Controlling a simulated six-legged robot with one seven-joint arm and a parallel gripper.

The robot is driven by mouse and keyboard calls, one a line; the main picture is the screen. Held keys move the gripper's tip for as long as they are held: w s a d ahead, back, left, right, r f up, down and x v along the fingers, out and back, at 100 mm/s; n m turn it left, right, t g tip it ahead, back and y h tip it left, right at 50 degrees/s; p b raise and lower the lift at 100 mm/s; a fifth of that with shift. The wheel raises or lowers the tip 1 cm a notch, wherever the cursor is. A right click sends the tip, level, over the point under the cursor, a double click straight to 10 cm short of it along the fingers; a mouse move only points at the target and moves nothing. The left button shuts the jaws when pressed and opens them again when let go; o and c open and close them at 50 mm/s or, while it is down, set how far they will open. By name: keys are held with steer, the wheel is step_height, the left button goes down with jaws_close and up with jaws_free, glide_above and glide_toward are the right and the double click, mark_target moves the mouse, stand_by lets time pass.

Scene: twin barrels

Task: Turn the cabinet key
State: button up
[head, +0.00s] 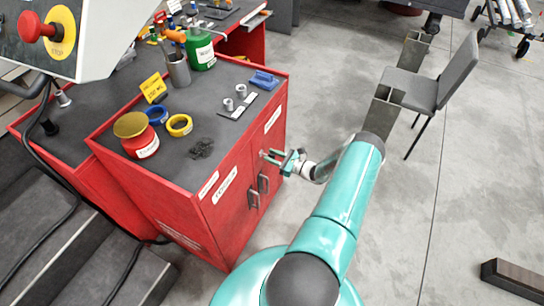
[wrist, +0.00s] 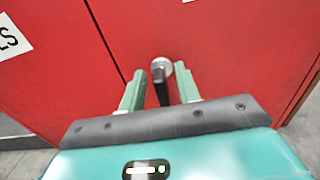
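The red cabinet (head: 232,190) stands left of my arm in the head view; its red front (wrist: 230,40) fills the wrist view. In the wrist view, a key (wrist: 162,92) with a dark, narrow body sits at a round silver lock (wrist: 160,65) on that front. My gripper (head: 281,159) is at the cabinet's front, near its upper right part. In the wrist view my gripper (wrist: 158,90) is open, with one green finger on each side of the key. A gap shows on the left; I cannot tell if the right finger touches.
Two dark door handles (head: 258,190) stick out below and left of my gripper. The cabinet top holds a red tin (head: 138,138), tape rolls (head: 179,125) and a metal cup (head: 178,70). A grey chair (head: 440,85) stands at the right on open floor.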

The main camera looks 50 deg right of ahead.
steer(key=shift+w, duration=0.2)
steer(key=shift+c, duration=0.4)
jaws_close()
